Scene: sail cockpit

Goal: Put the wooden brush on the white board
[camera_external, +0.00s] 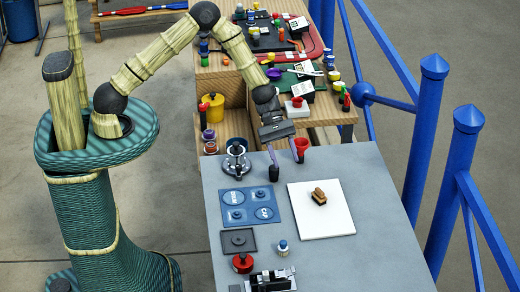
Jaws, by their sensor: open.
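The wooden brush (319,196) is a small brown block-shaped piece. It rests on the upper middle part of the white board (322,222), which lies flat on the grey table. My gripper (286,170) is open, with its two fingers spread apart and pointing down near the table's back edge. It is up and to the left of the brush, apart from it, and I see nothing held between its fingers.
A blue panel (250,207) with round parts lies left of the board on the grey table (372,240). A dark square plate (238,241), a red round item (242,263) and a small bottle (283,248) are nearer. Blue posts (424,140) stand at right.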

